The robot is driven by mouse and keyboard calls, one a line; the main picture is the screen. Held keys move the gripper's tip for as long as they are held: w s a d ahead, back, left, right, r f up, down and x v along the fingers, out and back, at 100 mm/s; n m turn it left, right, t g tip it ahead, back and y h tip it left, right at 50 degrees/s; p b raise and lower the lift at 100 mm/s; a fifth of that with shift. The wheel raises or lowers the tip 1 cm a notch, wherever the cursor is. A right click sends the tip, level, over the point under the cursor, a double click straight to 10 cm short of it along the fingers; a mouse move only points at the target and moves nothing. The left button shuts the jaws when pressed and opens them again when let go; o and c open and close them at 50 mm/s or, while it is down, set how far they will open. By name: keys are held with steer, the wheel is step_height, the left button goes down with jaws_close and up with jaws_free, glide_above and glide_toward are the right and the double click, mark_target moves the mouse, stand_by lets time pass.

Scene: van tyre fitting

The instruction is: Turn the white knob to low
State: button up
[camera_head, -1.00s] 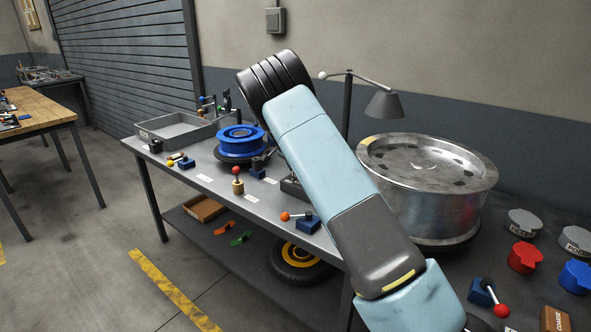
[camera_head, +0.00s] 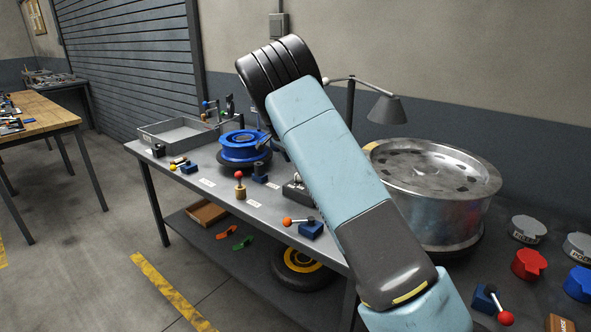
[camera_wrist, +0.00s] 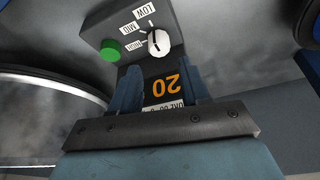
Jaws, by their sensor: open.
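The white knob (camera_wrist: 158,42) sits on a grey control box (camera_wrist: 185,22) in the wrist view, with the labels LOW, MID and HIGH along one side. I cannot tell clearly which label its pointer faces. A green button (camera_wrist: 110,52) is on the same box. My gripper (camera_wrist: 160,70) is open. Its two blue fingers stand apart just below the knob in the picture, and the knob lies beyond their tips, apparently untouched. An orange "20" (camera_wrist: 166,86) shows upside down between the fingers. In the head view, my arm hides the gripper and the knob.
A large silver wheel rim (camera_head: 440,215) stands right of my arm. A desk lamp (camera_head: 387,108) is behind. A blue wheel hub (camera_head: 240,147), a grey tray (camera_head: 178,133) and small levers are on the left bench. Red (camera_head: 528,264) and blue (camera_head: 578,283) lidded pots are at right.

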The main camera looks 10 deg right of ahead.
steer(key=v, duration=0.6)
steer(key=s+d+r+n+y, duration=0.2)
steer(key=s+d+r, duration=0.55)
steer(key=s, duration=0.35)
steer(key=s+d+r+n+y, duration=0.25)
steer(key=s+d+r, duration=0.45)
steer(key=s, duration=0.5)
steer(key=s+n+t, duration=0.3)
steer(key=s+n, duration=0.4)
steer(key=s, duration=2.3)
steer(key=shift+f, duration=0.15)
steer(key=shift+s+h, duration=0.1)
steer(key=shift+h, duration=0.15)
